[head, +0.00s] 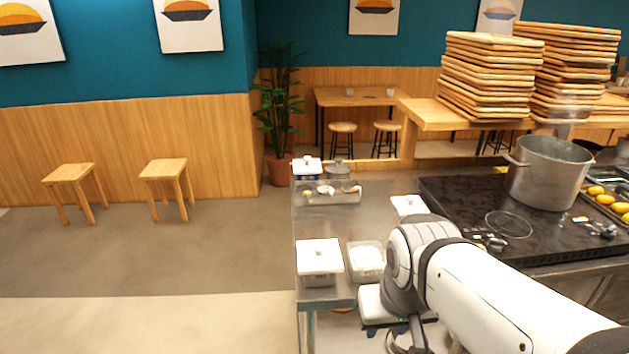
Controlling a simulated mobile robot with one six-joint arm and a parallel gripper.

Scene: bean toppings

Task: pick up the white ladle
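I cannot make out the white ladle for certain. A metal tray (350,200) on the steel counter (385,183) holds small white and dark pieces, too small to tell apart. My white arm reaches in from the lower right over the counter's near end. My gripper (408,338) points down at the bottom of the view, partly cut off and hidden by my wrist. Its fingertips do not show clearly, so I cannot tell whether it is open or holds anything.
A white-lidded container (319,256) and a clear tub (366,260) with white contents stand by the counter's near left edge. A metal pot (548,175) stands on the black stove (455,200). Stacked wooden boards (490,75) sit behind.

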